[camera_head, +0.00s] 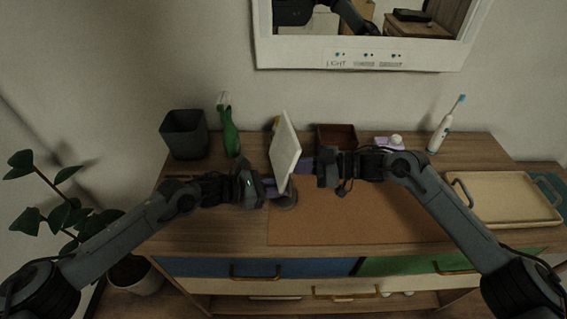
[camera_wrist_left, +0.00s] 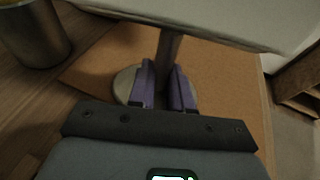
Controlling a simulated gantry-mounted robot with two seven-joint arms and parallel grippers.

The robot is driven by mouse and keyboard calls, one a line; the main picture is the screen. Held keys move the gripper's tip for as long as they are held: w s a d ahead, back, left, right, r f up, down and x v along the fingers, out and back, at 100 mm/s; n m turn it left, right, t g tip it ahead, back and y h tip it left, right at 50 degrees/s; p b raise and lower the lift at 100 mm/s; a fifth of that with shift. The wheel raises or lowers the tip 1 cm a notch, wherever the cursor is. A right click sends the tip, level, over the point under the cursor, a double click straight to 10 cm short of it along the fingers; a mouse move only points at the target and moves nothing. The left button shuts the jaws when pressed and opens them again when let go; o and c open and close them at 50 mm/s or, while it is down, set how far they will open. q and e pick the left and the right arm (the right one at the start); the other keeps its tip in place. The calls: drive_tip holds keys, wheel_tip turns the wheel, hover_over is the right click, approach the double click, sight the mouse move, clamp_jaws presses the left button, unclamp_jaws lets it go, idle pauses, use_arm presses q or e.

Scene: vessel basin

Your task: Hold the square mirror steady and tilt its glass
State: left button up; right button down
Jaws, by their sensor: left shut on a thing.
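The square mirror (camera_head: 285,150) stands on the table, its pale panel seen nearly edge-on and tilted. Its round base (camera_head: 286,203) is partly hidden by my left gripper. In the left wrist view, the mirror's panel (camera_wrist_left: 215,22) crosses the top, with its post (camera_wrist_left: 168,55) below and its round base (camera_wrist_left: 126,86) behind the fingers. My left gripper (camera_head: 269,187) is shut on the post, and its purple fingers (camera_wrist_left: 166,80) flank it. My right gripper (camera_head: 305,167) is at the panel's right side, fingertips close to it; contact and finger opening cannot be told.
A cork mat (camera_head: 370,220) covers the table's middle. A dark bin (camera_head: 185,134), green spray bottle (camera_head: 229,130), brown box (camera_head: 336,137), lilac item (camera_head: 390,143) and toothbrush (camera_head: 445,127) stand at the back. A cream tray (camera_head: 505,198) lies right. A wall mirror (camera_head: 360,62) hangs above.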

drive_tip(key=shift+s+a, duration=0.1)
drive_tip(key=shift+a, duration=0.2)
drive_tip(key=w+d, duration=0.1)
drive_tip(key=d, duration=0.5)
drive_tip(key=shift+w, duration=0.15)
idle(0.4)
use_arm(q)
drive_tip(key=o, duration=0.9)
drive_tip(key=v, duration=1.2)
drive_tip(key=shift+s, duration=0.1)
